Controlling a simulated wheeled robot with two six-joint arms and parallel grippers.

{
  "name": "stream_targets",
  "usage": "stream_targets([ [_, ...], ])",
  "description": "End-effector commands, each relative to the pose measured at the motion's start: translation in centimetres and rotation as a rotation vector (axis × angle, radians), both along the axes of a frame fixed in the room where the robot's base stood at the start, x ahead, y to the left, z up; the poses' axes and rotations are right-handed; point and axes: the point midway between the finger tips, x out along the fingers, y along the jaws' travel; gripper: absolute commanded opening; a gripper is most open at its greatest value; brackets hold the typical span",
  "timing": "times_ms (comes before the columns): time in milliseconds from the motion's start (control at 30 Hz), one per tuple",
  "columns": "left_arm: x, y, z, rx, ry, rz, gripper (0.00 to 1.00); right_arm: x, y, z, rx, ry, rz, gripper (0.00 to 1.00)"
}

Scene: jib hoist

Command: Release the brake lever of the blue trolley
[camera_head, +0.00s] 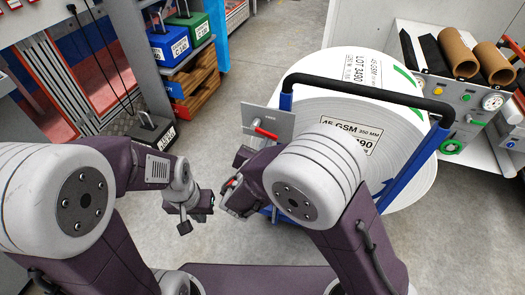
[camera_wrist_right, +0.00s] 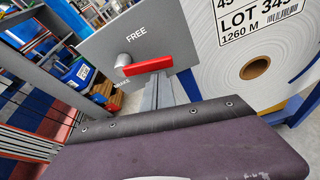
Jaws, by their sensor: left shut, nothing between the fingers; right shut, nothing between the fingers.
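The blue trolley (camera_head: 409,165) has a blue frame and a black handle bar, and carries a big white roll. A grey plate (camera_head: 281,121) at its left side bears the red brake lever (camera_head: 266,133). In the right wrist view the lever (camera_wrist_right: 148,67) points right from a round pivot, below the word FREE; a lower label is partly hidden. My right gripper (camera_head: 232,190) is shut and empty; its fingers (camera_wrist_right: 164,88) are just below the lever in the wrist view. I cannot tell whether they touch it. My left gripper (camera_head: 196,218) is shut and empty, left of the right one.
Shelving with green and blue boxes (camera_head: 180,42) stands at the back left. A black weight-like block (camera_head: 152,132) is on the floor near it. A panel with a gauge (camera_head: 465,98) and brown tubes is at the right. Grey floor is open in the middle.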

Motion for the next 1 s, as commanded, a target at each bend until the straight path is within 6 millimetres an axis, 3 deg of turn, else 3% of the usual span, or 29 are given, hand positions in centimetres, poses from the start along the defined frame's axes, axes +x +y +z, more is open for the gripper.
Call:
stream_targets([
  [400, 0.0, 0.0, -0.1, 0.0, 0.0, 0.0, 0.0, -0.1, -0.2, 0.8, -0.004, 0.0, -0.001, 0.0],
  [533, 0.0, 0.0, 1.9, 0.0, 0.0, 0.0, 0.0, -0.2, -0.4, 1.8, -0.091, 0.03, -0.001, 0.0],
  [867, 0.0, 0.0, 1.3, 0.0, 0.0, 0.0, 0.0, -0.2, -0.5, 1.7, -0.093, 0.029, -0.001, 0.0],
  [1000, 0.0, 0.0, 0.1, 0.0, 0.0, 0.0, 0.0, 0.0, -0.2, 0.3, -0.093, 0.03, -0.002, 0.0],
])
